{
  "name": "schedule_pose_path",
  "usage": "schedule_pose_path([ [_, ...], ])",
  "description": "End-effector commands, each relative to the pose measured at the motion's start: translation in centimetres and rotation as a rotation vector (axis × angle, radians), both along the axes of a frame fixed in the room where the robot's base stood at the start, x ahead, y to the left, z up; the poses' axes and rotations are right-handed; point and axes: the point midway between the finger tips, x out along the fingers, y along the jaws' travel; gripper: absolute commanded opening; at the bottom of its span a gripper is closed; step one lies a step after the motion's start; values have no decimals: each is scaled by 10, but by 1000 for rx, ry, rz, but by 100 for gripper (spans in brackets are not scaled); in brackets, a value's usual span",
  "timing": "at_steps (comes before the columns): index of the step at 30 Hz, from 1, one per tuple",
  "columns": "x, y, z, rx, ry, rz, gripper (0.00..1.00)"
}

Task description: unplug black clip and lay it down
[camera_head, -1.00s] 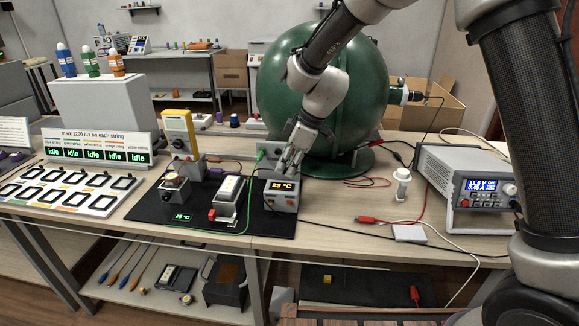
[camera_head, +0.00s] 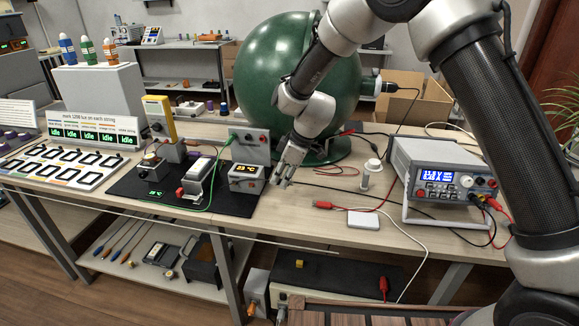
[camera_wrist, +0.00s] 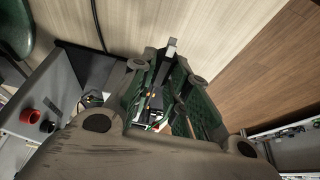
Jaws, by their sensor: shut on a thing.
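A black lead (camera_head: 335,188) runs right from near the gripper across the table. In the wrist view a grey panel has a red socket (camera_wrist: 30,115) and a black socket (camera_wrist: 47,126), both with nothing plugged in.
A green sphere (camera_head: 290,75) stands behind the gripper. A power supply (camera_head: 440,170), a white spool-like post (camera_head: 370,172), a red clip (camera_head: 322,204) and a white plate (camera_head: 363,220) are to the right. Bare tabletop (camera_head: 290,215) lies in front of the gripper.

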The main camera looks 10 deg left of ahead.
Motion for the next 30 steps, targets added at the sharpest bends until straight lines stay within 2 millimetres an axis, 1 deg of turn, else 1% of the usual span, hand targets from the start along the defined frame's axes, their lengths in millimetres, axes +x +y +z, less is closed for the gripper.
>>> schedule_pose_path([
  [1, 0, 2, -5, -1, 0, -1, 0],
  [4, 1, 5, -10, 0, -1, -4, 0],
  [17, 2, 5, -13, 0, 0, -4, 0],
  [30, 2, 5, -30, 0, 0, -4, 0],
])
